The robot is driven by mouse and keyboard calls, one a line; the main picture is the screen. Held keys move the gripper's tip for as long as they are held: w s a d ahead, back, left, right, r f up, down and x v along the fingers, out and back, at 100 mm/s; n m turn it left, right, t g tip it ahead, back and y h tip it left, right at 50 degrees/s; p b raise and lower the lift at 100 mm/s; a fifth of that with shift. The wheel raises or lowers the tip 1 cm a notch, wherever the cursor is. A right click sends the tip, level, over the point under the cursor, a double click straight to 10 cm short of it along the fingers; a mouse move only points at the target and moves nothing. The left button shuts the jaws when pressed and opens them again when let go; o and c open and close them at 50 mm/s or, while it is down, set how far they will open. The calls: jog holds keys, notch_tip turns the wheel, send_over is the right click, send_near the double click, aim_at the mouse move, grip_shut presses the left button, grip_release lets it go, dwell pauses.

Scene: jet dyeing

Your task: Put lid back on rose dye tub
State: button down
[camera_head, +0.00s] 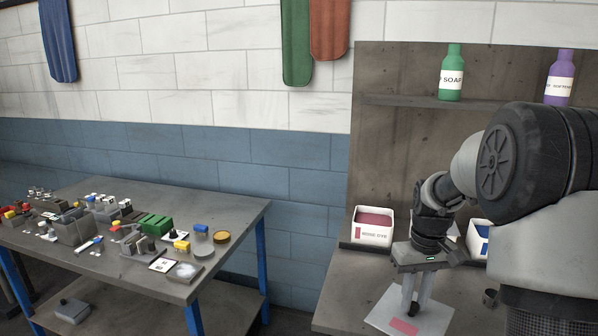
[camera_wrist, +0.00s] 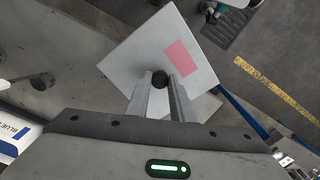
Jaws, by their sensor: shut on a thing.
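The rose dye tub (camera_head: 372,238) is a white box with a "ROSE DYE" label, open at the top, with rose dye showing inside. It stands at the left end of the grey bench. A white square lid (camera_head: 380,315) with a pink patch is held at bench height in front of the tub, apart from it. In the wrist view the lid (camera_wrist: 130,68) lies turned beneath the fingers. My gripper (camera_head: 411,308) points down and is shut on the lid's dark round knob (camera_wrist: 160,78). Whether the lid touches the bench is hard to tell.
A blue dye tub (camera_head: 479,238) stands to the right, partly hidden by my arm. A shelf above holds a green soap bottle (camera_head: 451,74) and a purple bottle (camera_head: 559,78). A cluttered table (camera_head: 225,255) stands at left, with a gap between it and the bench.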

aim_at(367, 323)
jog(key=shift+m, duration=0.5)
jog(key=s+a+p, duration=0.1)
jog(key=a, duration=0.3)
jog(key=s+a+p, duration=0.2)
jog(key=a, duration=0.2)
jog(key=s+a+f+p, duration=0.1)
jog(key=s+a+p, duration=0.1)
jog(key=a, duration=0.1)
jog(key=shift+a+f, duration=0.1)
jog(key=shift+a, duration=0.3)
jog(key=shift+s+a+f, duration=0.1)
jog(key=shift+s+f, duration=0.05)
